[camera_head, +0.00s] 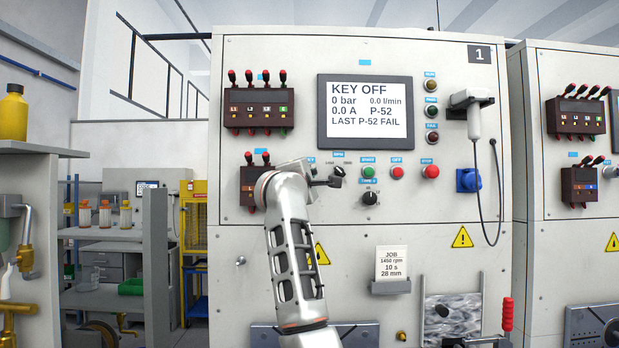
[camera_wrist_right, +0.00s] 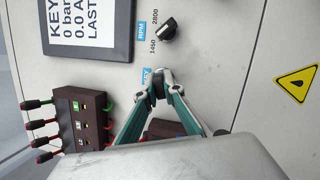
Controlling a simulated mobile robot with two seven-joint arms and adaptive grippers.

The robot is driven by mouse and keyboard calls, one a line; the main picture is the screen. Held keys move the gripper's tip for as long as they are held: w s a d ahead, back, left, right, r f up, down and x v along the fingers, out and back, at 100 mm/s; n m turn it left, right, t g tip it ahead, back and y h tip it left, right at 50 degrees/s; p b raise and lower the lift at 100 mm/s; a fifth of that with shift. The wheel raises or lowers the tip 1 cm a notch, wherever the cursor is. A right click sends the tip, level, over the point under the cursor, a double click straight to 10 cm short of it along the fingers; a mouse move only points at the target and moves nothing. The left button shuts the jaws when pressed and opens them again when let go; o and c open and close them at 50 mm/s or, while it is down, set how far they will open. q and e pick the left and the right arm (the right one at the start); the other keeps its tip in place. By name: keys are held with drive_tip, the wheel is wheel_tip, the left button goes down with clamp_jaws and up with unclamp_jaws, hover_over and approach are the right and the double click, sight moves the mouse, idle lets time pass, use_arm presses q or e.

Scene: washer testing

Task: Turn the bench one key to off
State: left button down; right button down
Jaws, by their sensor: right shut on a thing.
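Bench 1's panel (camera_head: 300,60) stands in front of me. Its screen (camera_head: 365,108) reads KEY OFF, 0 bar, 0.0 A, P-52 and LAST P-52 FAIL; part of it also shows in the right wrist view (camera_wrist_right: 85,22). My right gripper (camera_wrist_right: 157,88) is shut at the panel beside the blue KEY label (camera_wrist_right: 147,77). Its fingertips close around the key there, and the key is almost wholly hidden by them. In the head view my right wrist covers the key's place. My left gripper is not in view.
The RPM knob (camera_wrist_right: 168,29) sits close to my fingertips. Green (camera_head: 368,172) and red buttons (camera_head: 397,173) lie to the right. A breaker block with red levers (camera_wrist_right: 85,118) is near the gripper. A handset (camera_head: 473,115) hangs at right.

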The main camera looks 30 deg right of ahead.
drive_tip(key=shift+n, duration=0.4)
drive_tip(key=shift+d+f+n+t+b, duration=0.15)
drive_tip(key=shift+n+t+b, duration=0.3)
drive_tip(key=shift+n, duration=0.65)
drive_tip(key=shift+n+t+y, duration=0.3)
drive_tip(key=shift+n+t, duration=0.05)
drive_tip(key=shift+n, duration=0.45)
